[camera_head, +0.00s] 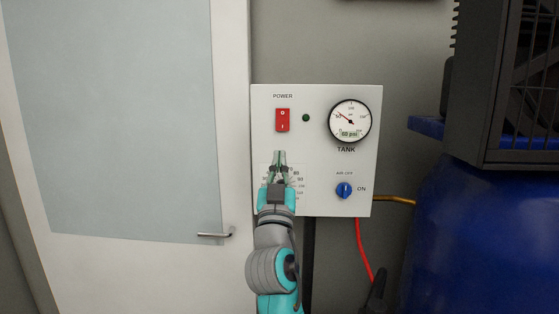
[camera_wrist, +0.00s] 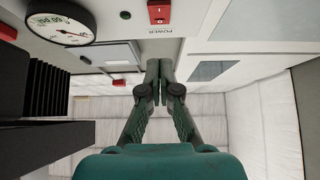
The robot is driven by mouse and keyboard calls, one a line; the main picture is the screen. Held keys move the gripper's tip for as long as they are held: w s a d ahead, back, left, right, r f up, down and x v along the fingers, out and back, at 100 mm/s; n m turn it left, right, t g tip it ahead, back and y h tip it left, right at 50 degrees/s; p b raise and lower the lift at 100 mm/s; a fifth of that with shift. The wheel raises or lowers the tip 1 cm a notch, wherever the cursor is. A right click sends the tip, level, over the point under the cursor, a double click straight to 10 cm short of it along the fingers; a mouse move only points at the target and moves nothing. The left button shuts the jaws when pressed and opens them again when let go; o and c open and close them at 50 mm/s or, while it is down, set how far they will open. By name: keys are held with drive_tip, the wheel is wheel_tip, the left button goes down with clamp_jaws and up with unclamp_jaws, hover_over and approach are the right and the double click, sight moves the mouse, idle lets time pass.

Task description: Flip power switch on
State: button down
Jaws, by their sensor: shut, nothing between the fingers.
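A red rocker power switch (camera_head: 282,120) sits under the word POWER at the upper left of a white control panel (camera_head: 315,155). It is marked 0 above and I below; which side is pressed in is too small to tell. In the wrist view the switch (camera_wrist: 159,12) shows upside down at the top edge, partly cut off. My gripper (camera_head: 280,156) is shut and empty. In the head view its tips show just below the switch, with a small gap between. In the wrist view my fingertips (camera_wrist: 160,66) point towards the panel, apart from the switch.
A dark green lamp (camera_head: 306,118) is right of the switch. A tank gauge (camera_head: 349,121) and a blue air knob (camera_head: 344,190) are further right. A door with a handle (camera_head: 216,235) stands left. A blue tank (camera_head: 480,240) and a red hose (camera_head: 362,250) are at right.

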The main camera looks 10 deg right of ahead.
sight(283, 124)
drive_tip(key=x, duration=0.3)
drive_tip(key=f+x, duration=0.1)
drive_tip(key=x, duration=0.2)
drive_tip(key=w+x, duration=0.1)
drive_tip(key=x, duration=0.2)
drive_tip(key=shift+w+d+f, duration=0.1)
drive_tip(key=shift+w+d, duration=0.15)
drive_tip(key=shift+w, duration=0.05)
drive_tip(key=shift+w+d+f, duration=0.1)
drive_tip(key=shift+w+d, duration=0.1)
drive_tip(key=shift+w, duration=0.45)
